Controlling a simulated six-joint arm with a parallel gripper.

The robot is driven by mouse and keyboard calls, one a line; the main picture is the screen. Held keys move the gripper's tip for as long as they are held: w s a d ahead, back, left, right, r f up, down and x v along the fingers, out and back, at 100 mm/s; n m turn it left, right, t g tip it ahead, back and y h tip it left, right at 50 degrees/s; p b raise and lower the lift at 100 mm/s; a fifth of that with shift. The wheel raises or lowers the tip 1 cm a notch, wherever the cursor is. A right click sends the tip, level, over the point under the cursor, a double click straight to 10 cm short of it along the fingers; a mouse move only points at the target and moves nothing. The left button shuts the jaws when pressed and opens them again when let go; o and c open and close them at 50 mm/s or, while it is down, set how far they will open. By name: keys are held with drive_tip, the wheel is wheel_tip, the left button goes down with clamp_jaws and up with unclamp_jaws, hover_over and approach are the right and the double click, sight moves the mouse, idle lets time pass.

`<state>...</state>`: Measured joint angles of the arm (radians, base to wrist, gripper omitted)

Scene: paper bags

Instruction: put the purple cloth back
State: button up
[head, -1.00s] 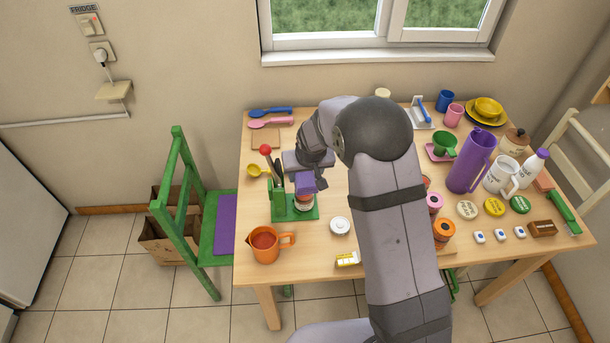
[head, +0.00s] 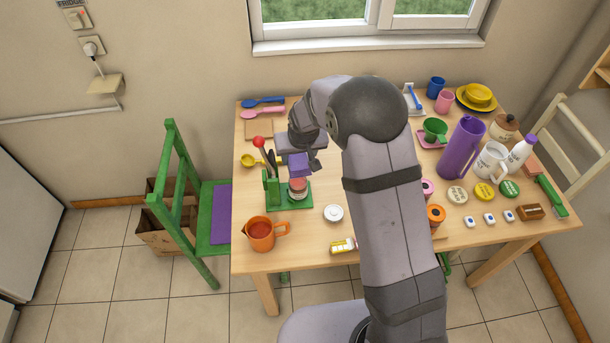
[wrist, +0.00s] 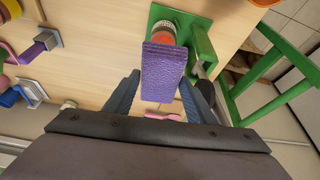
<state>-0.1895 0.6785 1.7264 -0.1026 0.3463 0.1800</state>
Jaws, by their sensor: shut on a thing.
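A folded purple cloth (head: 299,164) is held by my gripper (head: 306,165). In the wrist view the cloth (wrist: 162,70) sticks out between the two fingers of my gripper (wrist: 160,85), which is shut on it. The cloth is above a jar with a red band (head: 298,188), on the green stand (head: 291,204). From the head view there seems to be a small gap between cloth and jar. In the wrist view the cloth partly covers the jar (wrist: 163,30).
An orange jug (head: 262,234) is in front, a white lid (head: 333,213) to the right. A green chair (head: 177,185) with a purple seat patch (head: 221,214) stands left of the table.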

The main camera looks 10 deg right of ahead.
drive_tip(key=w+d+f+m+b, duration=0.1)
drive_tip(key=d+f+m+b, duration=0.1)
drive_tip(key=d+f+b, duration=0.6)
drive_tip(key=w+d+b, duration=0.2)
drive_tip(key=d+b, duration=0.1)
drive_tip(key=d, duration=0.3)
drive_tip(key=w+d+r+b, duration=0.1)
drive_tip(key=w+d+b, duration=0.1)
drive_tip(key=d, duration=0.4)
drive_tip(key=shift+w+r+n+b, duration=0.2)
drive_tip(key=shift+w+n+b, duration=0.2)
drive_tip(key=shift+b, duration=0.35)
drive_tip(key=shift+f, duration=0.1)
drive_tip(key=shift+f+p, duration=0.95)
drive_tip(key=shift+f, duration=3.95)
drive_tip(key=shift+f, duration=0.1)
